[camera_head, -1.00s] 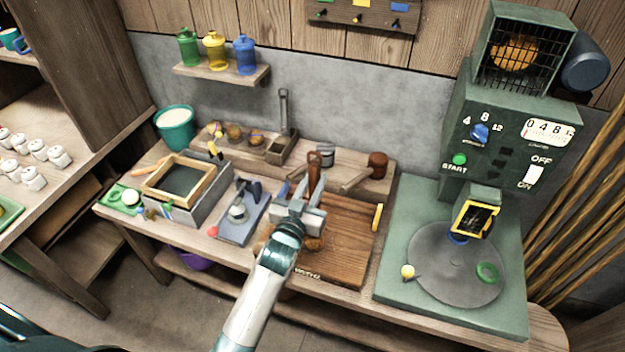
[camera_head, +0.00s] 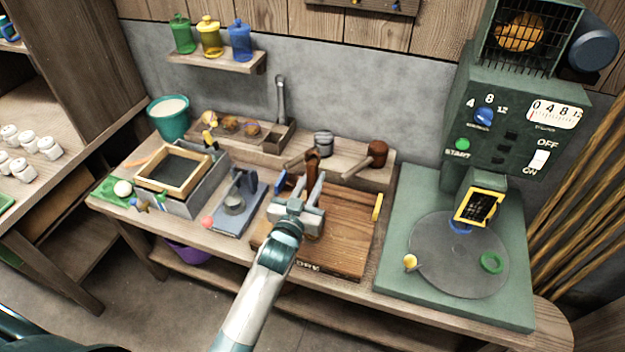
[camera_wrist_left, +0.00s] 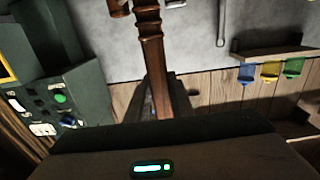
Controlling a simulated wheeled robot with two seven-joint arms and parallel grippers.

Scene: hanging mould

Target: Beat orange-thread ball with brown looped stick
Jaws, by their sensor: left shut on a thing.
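The brown stick (camera_head: 312,160) rises from between the fingers of my left gripper (camera_head: 315,185), which is shut on it above the wooden board (camera_head: 345,225). In the left wrist view the stick (camera_wrist_left: 150,45) runs up from between the dark fingers (camera_wrist_left: 160,100), with a ridged, wider part near the top; I cannot make out its loop. Round balls with orange tones (camera_head: 230,124) sit in a wooden tray at the back. I cannot make out an orange-thread ball on the board; my gripper and arm hide part of it. My right gripper is not in view.
A grey metal stand (camera_head: 237,205) and a framed box (camera_head: 175,170) are left of the board. A brown mallet (camera_head: 376,152) and a metal cup (camera_head: 323,143) stand behind it. A green machine with a round plate (camera_head: 460,255) is at right.

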